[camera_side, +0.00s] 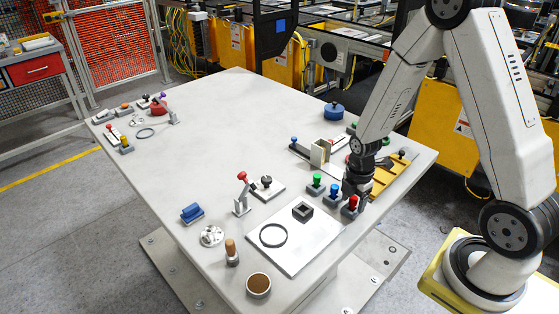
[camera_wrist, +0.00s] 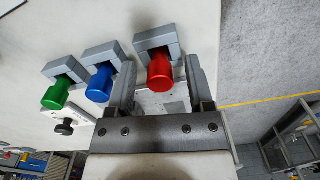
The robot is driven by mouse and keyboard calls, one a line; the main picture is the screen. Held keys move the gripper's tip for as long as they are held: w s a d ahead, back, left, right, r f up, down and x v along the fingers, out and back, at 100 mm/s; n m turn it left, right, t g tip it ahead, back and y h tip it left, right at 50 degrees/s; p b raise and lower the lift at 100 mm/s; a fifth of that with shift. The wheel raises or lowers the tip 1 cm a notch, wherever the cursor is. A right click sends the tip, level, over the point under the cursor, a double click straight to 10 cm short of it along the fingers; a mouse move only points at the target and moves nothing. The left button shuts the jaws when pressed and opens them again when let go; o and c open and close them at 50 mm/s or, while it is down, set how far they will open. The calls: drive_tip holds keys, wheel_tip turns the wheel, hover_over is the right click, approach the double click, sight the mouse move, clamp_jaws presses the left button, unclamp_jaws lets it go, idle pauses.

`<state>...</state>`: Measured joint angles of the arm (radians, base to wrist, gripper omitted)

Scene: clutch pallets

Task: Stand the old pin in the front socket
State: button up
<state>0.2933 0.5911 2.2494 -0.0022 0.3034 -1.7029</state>
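Three coloured pins stand in a row, each by a grey bracket: green (camera_side: 317,180), blue (camera_side: 333,189) and red (camera_side: 352,203). They also show in the wrist view as green (camera_wrist: 56,96), blue (camera_wrist: 100,84) and red (camera_wrist: 160,70). Which one is the old pin I cannot tell. My gripper (camera_wrist: 163,88) is open, its fingers on either side of the red pin with gaps showing. In the side view my gripper (camera_side: 355,188) points down close to the red pin. A white plate (camera_side: 300,252) carries a dark square socket-like block (camera_side: 303,211); which socket is the front one is unclear.
A black ring (camera_side: 273,235) lies on the white plate. A wooden-handled tool (camera_side: 231,250) and a brown round cup (camera_side: 258,285) stand near the front corner. A red-knobbed lever (camera_side: 242,193) stands left of the plate. The table's middle (camera_side: 225,125) is clear.

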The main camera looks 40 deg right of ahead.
sight(354, 198)
drive_tip(key=shift+r, duration=0.1)
idle(0.3)
wheel_tip(354, 198, up, 12)
idle(1.0)
idle(0.6)
drive_tip(key=s+a+m+t, duration=0.2)
drive_tip(key=a+m, duration=0.7)
drive_tip(key=m, duration=0.7)
drive_tip(key=shift+s+a+t, duration=0.25)
drive_tip(key=shift+s+t, duration=0.05)
drive_tip(key=shift+s, duration=0.35)
